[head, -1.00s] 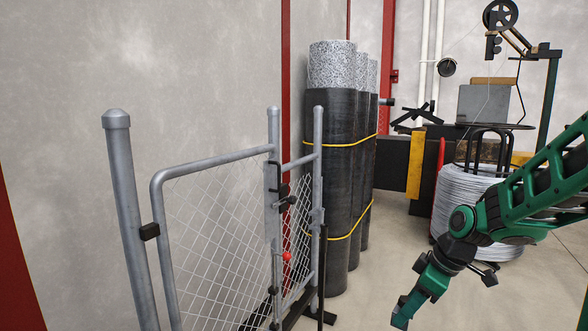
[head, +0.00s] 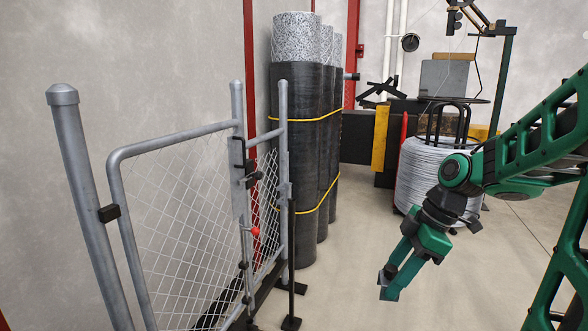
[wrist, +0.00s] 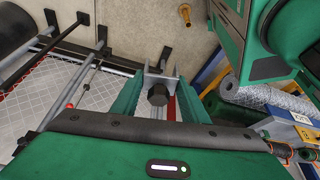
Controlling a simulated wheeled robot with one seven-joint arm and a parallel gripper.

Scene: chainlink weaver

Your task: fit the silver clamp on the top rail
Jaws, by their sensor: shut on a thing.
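The gate frame stands at the left in the head view, with a sloping grey top rail (head: 175,138) over chain-link mesh. A shorter rail (head: 266,137) joins the two posts to its right. My gripper (head: 388,284) hangs pointing down over open floor, right of the gate and well apart from both rails. In the wrist view, my gripper's two green fingers (wrist: 158,98) are shut on the silver clamp (wrist: 152,74), a small grey piece with a black knob (wrist: 157,94). In the head view the clamp cannot be made out at the fingertips.
A red ball (head: 255,231) sits low on the gate's latch side. A thin black stand (head: 292,270) rises beside the right post. Tall wrapped mesh rolls (head: 295,160) stand behind the gate. A wire coil (head: 430,175) stands behind my arm. Floor between gate and gripper is clear.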

